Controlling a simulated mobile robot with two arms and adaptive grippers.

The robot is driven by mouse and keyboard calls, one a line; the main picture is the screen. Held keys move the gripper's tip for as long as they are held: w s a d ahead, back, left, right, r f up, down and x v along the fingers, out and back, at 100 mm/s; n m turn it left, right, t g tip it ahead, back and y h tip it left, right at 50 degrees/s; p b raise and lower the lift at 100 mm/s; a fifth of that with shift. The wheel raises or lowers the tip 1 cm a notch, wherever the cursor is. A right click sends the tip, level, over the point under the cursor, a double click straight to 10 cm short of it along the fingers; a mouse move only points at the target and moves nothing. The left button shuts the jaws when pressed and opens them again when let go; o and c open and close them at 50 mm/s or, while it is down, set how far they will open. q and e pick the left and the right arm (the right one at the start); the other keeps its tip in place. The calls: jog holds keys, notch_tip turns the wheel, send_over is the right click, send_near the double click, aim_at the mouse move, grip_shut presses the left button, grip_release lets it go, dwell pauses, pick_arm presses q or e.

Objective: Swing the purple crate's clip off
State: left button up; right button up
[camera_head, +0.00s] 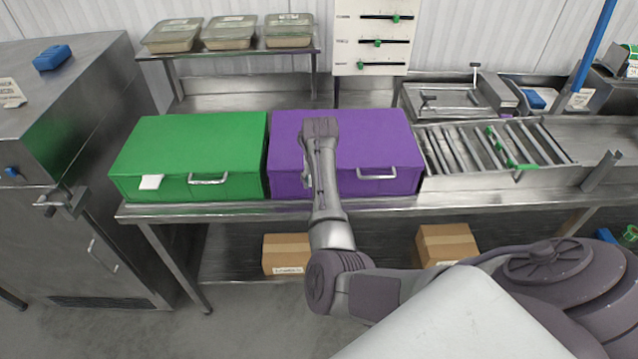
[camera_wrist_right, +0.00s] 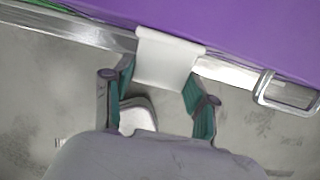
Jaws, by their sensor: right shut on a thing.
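The purple crate (camera_head: 395,135) stands on the steel table with its lid down; its front edge also shows in the right wrist view (camera_wrist_right: 260,30). Its clip (camera_wrist_right: 167,58) is a pale, flat tab at the crate's front edge. My right gripper (camera_wrist_right: 160,80) has a finger on each side of the clip and is shut on it. In the head view my right arm crosses in front of the crate and hides the clip. My left gripper is not in view.
A green crate (camera_head: 200,140) with a white clip (camera_head: 150,182) stands close on the left. The purple crate's metal handle (camera_head: 377,173) is right of my arm. A roller conveyor (camera_head: 470,150) lies to the right. Cardboard boxes (camera_head: 287,250) sit on the lower shelf.

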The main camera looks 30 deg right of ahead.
jog(key=shift+w+r+g+y+b, duration=0.1)
jog(key=shift+r+g+y+b, duration=0.2)
jog(key=shift+g+y, duration=0.5)
jog(key=o, duration=1.2)
jog(key=shift+r, duration=0.25)
jog(key=r, duration=1.1)
jog(key=shift+s+a+r, duration=0.1)
jog(key=shift+s+r, duration=0.15)
jog(key=shift+r, duration=0.05)
